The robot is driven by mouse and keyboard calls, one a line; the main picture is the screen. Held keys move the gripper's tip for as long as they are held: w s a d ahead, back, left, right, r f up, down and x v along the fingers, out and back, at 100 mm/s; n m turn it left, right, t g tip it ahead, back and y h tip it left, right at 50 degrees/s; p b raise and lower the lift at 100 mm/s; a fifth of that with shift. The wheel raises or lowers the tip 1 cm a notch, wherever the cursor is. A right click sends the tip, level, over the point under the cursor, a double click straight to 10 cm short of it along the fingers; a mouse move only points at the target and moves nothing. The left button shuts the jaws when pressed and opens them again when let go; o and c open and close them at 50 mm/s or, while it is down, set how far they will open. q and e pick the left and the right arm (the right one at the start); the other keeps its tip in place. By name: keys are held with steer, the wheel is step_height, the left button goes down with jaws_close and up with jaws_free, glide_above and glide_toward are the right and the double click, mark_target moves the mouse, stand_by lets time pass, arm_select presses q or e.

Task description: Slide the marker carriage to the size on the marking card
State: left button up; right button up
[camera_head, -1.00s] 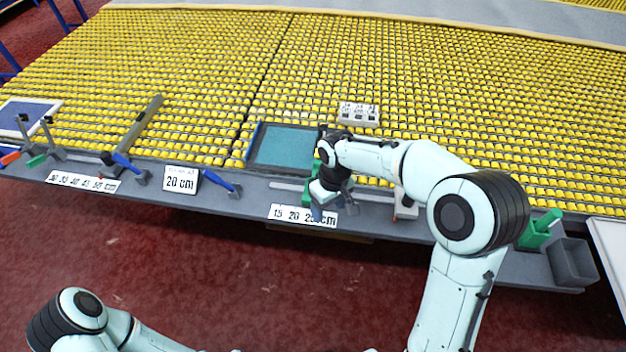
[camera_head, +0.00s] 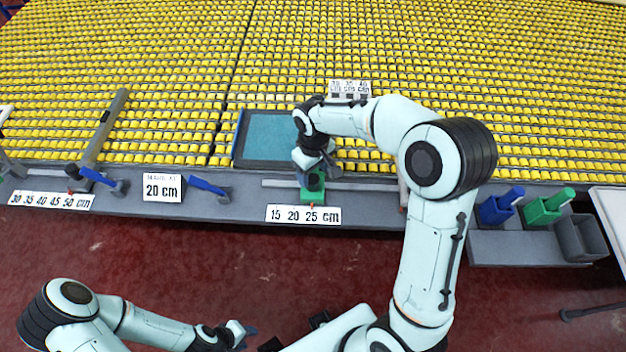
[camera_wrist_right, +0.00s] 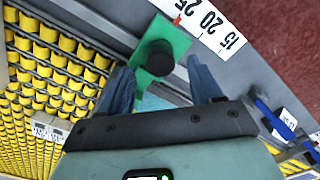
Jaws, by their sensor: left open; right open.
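The marker carriage is a green block (camera_wrist_right: 172,42) with a black knob (camera_wrist_right: 157,58) and a red pointer. In the head view the carriage (camera_head: 310,196) sits on the front rail, its pointer at about the 25 mark of the 15-20-25 cm scale (camera_head: 303,215). The marking card (camera_head: 162,187) reads 20 cm. My right gripper (camera_head: 314,178) is above the carriage; in the right wrist view its open blue fingers (camera_wrist_right: 160,78) stand on either side near the knob, with gaps showing. My left gripper (camera_head: 243,335) is open and empty, low in front of the table.
A teal-filled tray (camera_head: 268,137) lies behind the rail. Another scale (camera_head: 50,200), 30 to 50 cm, is at left, with blue-handled tools (camera_head: 208,187) nearby. Blue (camera_head: 498,207) and green (camera_head: 547,206) holders and a grey bin (camera_head: 582,238) stand at right. Yellow rollers fill the back.

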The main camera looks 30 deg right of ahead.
mark_target(313, 179)
step_height(313, 179, down, 5)
steer(key=shift+f, duration=0.15)
steer(key=shift+w, duration=0.1)
jaws_close()
